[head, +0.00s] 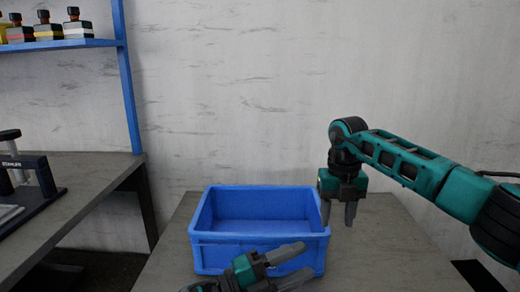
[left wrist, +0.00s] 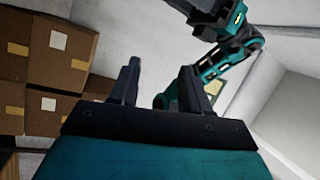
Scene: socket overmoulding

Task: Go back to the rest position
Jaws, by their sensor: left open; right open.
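My left gripper (head: 291,266) is low in the head view, in front of the blue crate's near wall, with its two fingers apart and nothing between them. In the left wrist view its fingers (left wrist: 160,88) are also apart and empty. My right gripper (head: 338,212) points down beside the right rim of the crate, open, with nothing seen between its fingers. My right arm also shows in the left wrist view.
A blue crate (head: 205,252) stands on the grey table (head: 385,255); its visible inside looks empty. At left are another table (head: 90,175) with a dark press-like device (head: 30,185) and a blue shelf (head: 60,45) with several bottles. Cardboard boxes (left wrist: 50,60) show in the left wrist view.

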